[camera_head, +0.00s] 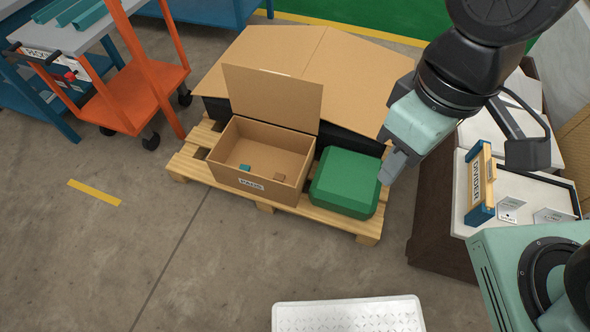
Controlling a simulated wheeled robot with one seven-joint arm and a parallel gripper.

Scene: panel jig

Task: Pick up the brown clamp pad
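A small brown clamp pad (278,177) lies on the floor of an open cardboard box (248,185), near its front right. A small teal pad (245,167) lies to its left in the same box, apart from it. My gripper (385,172) hangs to the right of the box, above and beside the green case, well away from the brown pad. It is seen from the side, so I cannot tell whether its fingers are apart. Nothing shows held in it.
The box's raised lid (272,97) stands at its back. The box and a green case (346,182) rest on a wooden pallet (190,165). An orange cart (150,85) stands at left, and a counter with a blue-and-yellow holder (481,183) at right. Front floor is mostly clear.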

